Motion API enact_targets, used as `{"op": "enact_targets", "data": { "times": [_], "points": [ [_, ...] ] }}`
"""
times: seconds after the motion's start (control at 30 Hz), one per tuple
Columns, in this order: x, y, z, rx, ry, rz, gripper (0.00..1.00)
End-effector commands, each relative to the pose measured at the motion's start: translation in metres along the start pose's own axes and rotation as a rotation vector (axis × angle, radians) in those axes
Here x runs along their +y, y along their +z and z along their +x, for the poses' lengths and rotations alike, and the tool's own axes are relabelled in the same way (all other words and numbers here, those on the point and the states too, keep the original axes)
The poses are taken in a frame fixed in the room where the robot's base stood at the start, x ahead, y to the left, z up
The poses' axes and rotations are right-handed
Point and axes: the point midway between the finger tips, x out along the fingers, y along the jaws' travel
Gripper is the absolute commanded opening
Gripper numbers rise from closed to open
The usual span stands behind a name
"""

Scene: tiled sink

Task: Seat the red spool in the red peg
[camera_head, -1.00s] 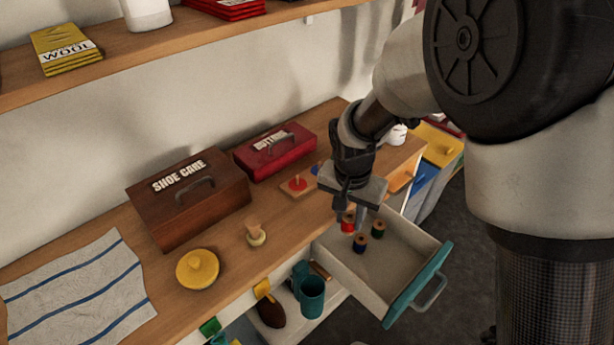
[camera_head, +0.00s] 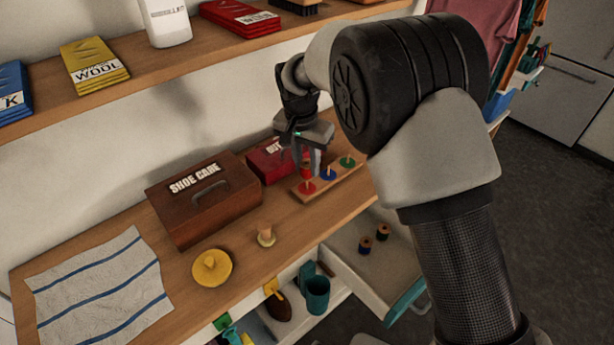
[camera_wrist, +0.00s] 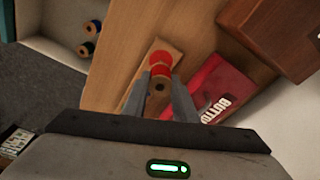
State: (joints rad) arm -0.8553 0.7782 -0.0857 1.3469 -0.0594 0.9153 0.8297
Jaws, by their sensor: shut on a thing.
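My gripper (camera_head: 305,166) is shut on the red spool (camera_head: 306,173), holding it over the wooden peg board (camera_head: 320,185). The spool also shows between my fingertips in the wrist view (camera_wrist: 160,71). The red peg (camera_head: 307,187) stands on a red disc at the left end of the board, just below the spool in the head view. A red patch beyond the spool in the wrist view looks like that disc. I cannot tell whether the spool touches the peg. The blue peg (camera_head: 328,174) and green peg (camera_head: 348,162) are bare.
A red button box (camera_head: 266,162) stands close behind the board, with the brown shoe care box (camera_head: 203,198) to its left. Two spools (camera_head: 374,238) lie in the open drawer (camera_head: 350,262). A wooden knob (camera_head: 266,236) and yellow lid (camera_head: 212,267) sit on the counter.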

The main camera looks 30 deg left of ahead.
Motion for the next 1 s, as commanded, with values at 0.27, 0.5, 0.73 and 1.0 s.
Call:
{"op": "enact_targets", "data": {
  "times": [0.27, 0.5, 0.73, 1.0],
  "points": [
    [0.001, 0.005, 0.029, -0.001, 0.002, 0.000, 0.04],
    [0.000, 0.006, 0.041, 0.001, -0.001, 0.000, 0.04],
    [0.000, 0.007, 0.046, 0.001, -0.001, 0.000, 0.04],
    [0.000, 0.006, 0.044, 0.001, -0.001, 0.000, 0.44]
  ]
}}
